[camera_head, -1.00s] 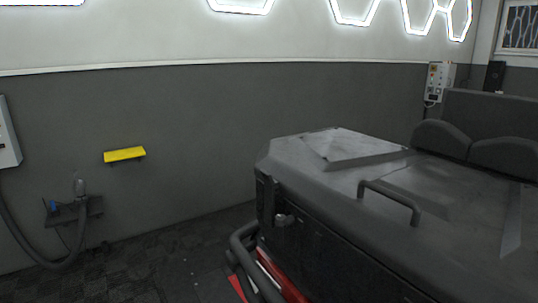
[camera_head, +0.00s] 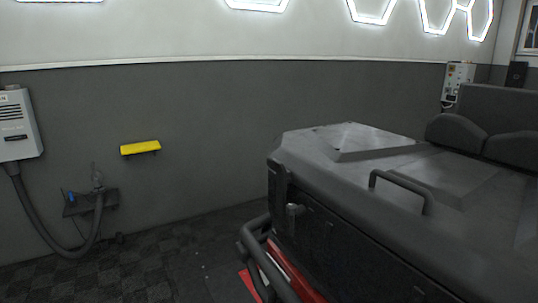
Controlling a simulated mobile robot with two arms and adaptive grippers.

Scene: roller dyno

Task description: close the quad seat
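The quad fills the right side of the head view. A dark grey seat with rounded backrests (camera_head: 487,132) shows at the far right, partly cut off by the picture's edge. In front of it lies a large grey lid or cargo box top (camera_head: 345,143) with a bar handle (camera_head: 402,189). I cannot tell from this view whether the seat is open or shut. Neither of my grippers is in view.
A black tubular bumper (camera_head: 262,262) with red parts sticks out low at the quad's near end. A grey wall box with a hose (camera_head: 18,127) and a yellow wall bracket (camera_head: 140,147) are at left. The floor (camera_head: 150,265) between wall and quad looks clear.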

